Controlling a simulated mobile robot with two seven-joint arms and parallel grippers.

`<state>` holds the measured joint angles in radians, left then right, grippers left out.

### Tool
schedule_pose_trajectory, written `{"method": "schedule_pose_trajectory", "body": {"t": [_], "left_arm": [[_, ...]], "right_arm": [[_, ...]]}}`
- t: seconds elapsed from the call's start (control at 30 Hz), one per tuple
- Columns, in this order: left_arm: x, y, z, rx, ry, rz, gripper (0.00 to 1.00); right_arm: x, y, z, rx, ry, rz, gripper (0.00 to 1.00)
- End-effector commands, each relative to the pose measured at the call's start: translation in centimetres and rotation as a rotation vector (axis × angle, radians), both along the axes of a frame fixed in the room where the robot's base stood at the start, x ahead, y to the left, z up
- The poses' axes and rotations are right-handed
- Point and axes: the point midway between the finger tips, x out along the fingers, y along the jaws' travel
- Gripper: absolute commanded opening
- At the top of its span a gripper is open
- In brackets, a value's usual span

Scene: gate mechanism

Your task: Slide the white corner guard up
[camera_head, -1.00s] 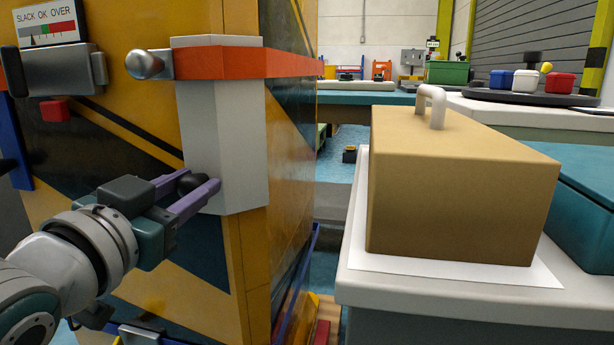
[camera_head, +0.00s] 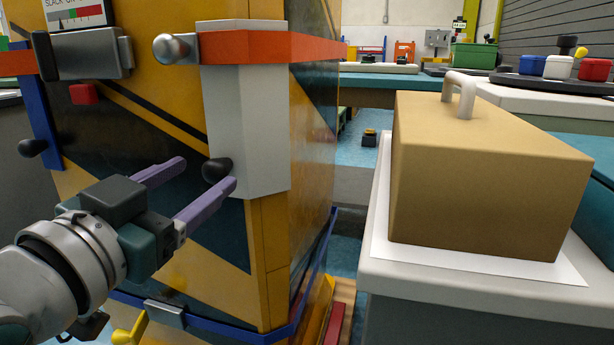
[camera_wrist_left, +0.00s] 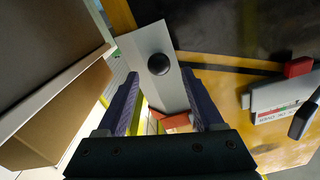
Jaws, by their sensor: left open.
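The white corner guard (camera_head: 250,150) is a pale, upright angled plate on the edge of the yellow and dark cabinet. An orange strap (camera_head: 270,47) crosses it near its top. A black round knob (camera_head: 216,169) stands out from its lower part. My left gripper (camera_head: 208,174) is open at the knob's height, its purple fingers spread and holding nothing. In the left wrist view the knob (camera_wrist_left: 158,64) lies in line with the gap between the fingers (camera_wrist_left: 160,77), seemingly at or just beyond their tips. My right gripper is not in view.
A silver latch pin (camera_head: 172,48) sits on the strap left of the guard. A second black knob (camera_head: 32,147) is on a blue bracket at the left. A tan box (camera_head: 490,180) with a handle stands on a white-topped bench to the right.

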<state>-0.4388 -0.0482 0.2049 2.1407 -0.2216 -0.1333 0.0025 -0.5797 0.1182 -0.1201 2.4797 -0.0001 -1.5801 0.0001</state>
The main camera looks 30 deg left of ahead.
Motion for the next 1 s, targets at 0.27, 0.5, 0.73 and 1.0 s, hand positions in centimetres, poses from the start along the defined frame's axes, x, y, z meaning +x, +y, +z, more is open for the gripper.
{"method": "schedule_pose_trajectory", "body": {"t": [0.27, 0.5, 0.73, 1.0], "left_arm": [[-4.4, -1.0, 0.0, 0.0, 0.002, 0.001, 0.69], [-5.4, -1.3, 0.1, 0.001, -0.002, 0.0, 0.69], [-5.4, -1.3, 0.1, 0.001, -0.002, 0.0, 0.69], [-5.3, -1.3, 0.6, -0.004, 0.007, -0.001, 0.69]], "right_arm": [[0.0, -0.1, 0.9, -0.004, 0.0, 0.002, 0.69], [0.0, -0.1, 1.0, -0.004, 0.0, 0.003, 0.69], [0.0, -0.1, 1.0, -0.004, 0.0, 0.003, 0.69], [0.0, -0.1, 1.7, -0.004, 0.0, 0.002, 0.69]]}}
